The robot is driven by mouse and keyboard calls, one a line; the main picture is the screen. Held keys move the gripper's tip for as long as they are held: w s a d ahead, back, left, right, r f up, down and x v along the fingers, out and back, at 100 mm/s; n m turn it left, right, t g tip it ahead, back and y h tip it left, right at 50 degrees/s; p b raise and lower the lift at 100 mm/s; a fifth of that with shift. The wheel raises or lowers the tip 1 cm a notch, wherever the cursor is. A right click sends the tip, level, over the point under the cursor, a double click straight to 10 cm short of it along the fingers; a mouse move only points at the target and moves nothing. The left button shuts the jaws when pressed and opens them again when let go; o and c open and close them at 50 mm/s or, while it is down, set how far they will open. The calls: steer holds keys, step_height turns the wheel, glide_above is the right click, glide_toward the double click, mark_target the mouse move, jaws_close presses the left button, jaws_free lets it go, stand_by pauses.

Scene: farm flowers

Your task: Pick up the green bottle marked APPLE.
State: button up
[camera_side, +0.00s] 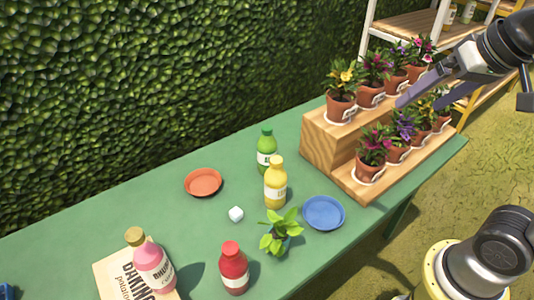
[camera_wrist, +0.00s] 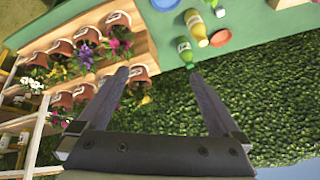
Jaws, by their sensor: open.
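The green bottle (camera_side: 266,146) stands upright on the green table in the side view, just behind a yellow bottle (camera_side: 275,184) that partly covers its lower part. Its pale label is too small to read. In the wrist view the green bottle (camera_wrist: 186,52) shows beyond my fingers, with the yellow bottle (camera_wrist: 196,28) close by it. My gripper (camera_side: 420,100) is at the upper right of the side view, near the potted flowers and well away from the bottle. In the wrist view my gripper (camera_wrist: 158,73) has its two fingers wide apart with nothing between them.
A stepped wooden stand (camera_side: 330,143) with several potted flowers is right of the bottles. An orange plate (camera_side: 203,182), white cube (camera_side: 236,214), blue plate (camera_side: 324,212), leafy plant (camera_side: 281,233), red bottle (camera_side: 234,268) and pink bottle (camera_side: 153,268) are around. A hedge (camera_side: 150,90) rises behind.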

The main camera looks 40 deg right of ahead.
steer(key=w+r+m, duration=0.3)
steer(key=w+r, duration=0.1)
steer(key=w, duration=0.9)
steer(key=m+g, duration=0.1)
steer(key=g, duration=0.4)
glide_above(267, 128)
steer(key=shift+h, duration=0.4)
steer(key=f, duration=2.3)
steer(key=shift+s+a+f, duration=0.35)
steer(key=f, duration=0.6)
steer(key=shift+w+d+f, duration=0.3)
steer(key=shift+d+f, duration=0.05)
steer(key=shift+f, duration=0.05)
step_height(267, 128, down, 5)
steer(key=shift+f, duration=0.1)
steer(key=shift+w+f, duration=0.1)
steer(key=shift+f, duration=0.55)
steer(key=shift+c, duration=0.3)
